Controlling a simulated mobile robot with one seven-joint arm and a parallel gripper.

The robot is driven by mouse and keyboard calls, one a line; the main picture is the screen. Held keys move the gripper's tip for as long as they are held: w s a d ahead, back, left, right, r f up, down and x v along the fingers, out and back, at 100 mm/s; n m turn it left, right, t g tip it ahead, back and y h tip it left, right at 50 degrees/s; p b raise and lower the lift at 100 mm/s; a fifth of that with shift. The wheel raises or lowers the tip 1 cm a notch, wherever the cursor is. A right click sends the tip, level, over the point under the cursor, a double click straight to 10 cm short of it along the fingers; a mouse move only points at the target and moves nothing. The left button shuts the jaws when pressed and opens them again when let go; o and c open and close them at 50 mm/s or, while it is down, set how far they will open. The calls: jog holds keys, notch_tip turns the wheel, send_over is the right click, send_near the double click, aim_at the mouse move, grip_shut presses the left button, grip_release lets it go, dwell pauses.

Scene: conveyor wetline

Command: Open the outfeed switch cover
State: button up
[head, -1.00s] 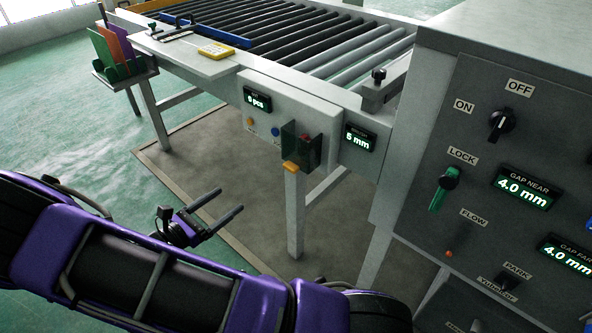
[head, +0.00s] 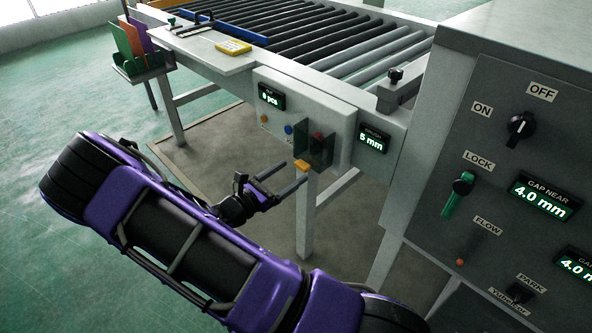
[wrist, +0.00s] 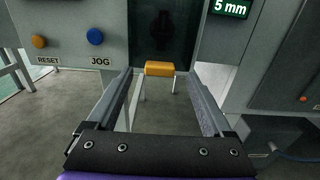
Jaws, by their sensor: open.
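The outfeed switch cover (head: 325,149) is a dark, see-through box on the grey outfeed panel, with an orange tab (head: 301,166) at its lower front edge. A red switch (head: 318,136) shows dimly behind it. In the wrist view the dark cover (wrist: 163,30) is at the top centre with its orange tab (wrist: 160,68) below. My gripper (head: 289,176) is open and empty, its fingertips just below and left of the tab in the head view. In the wrist view the tab appears between the two fingers (wrist: 160,75); I see no contact.
An orange RESET button (wrist: 39,41) and a blue JOG button (wrist: 95,37) sit left of the cover. A "5 mm" display (head: 374,141) is to its right. A control cabinet (head: 500,110) with knobs stands at the right. The roller conveyor (head: 340,45) lies above.

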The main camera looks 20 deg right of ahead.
aim_at(299, 167)
jog(key=shift+x, duration=1.55)
jog(key=shift+c, duration=0.2)
grip_shut()
